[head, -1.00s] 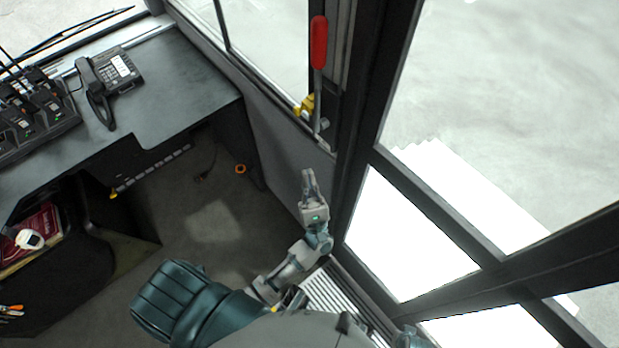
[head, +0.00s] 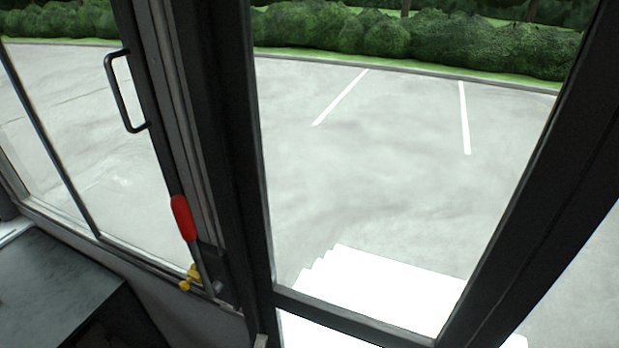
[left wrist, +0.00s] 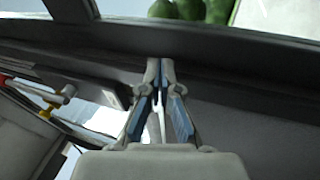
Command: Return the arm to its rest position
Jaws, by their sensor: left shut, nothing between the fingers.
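My left gripper (left wrist: 160,66) is in the left wrist view with its fingertips together and nothing between them. It points at a dark frame bar (left wrist: 215,50). I cannot tell whether it touches the bar. In the head view only a small pale tip, apparently of my left gripper (head: 261,341), shows at the bottom edge below the door frame. The rest of that arm is hidden. My right gripper is in neither view.
A red-handled lever (head: 182,218) with a yellow fitting (head: 190,278) stands by the dark door post (head: 235,170). A black grab handle (head: 116,92) is above it. The desk (head: 50,285) is at lower left. Pavement (head: 400,160) and hedges show through the glass.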

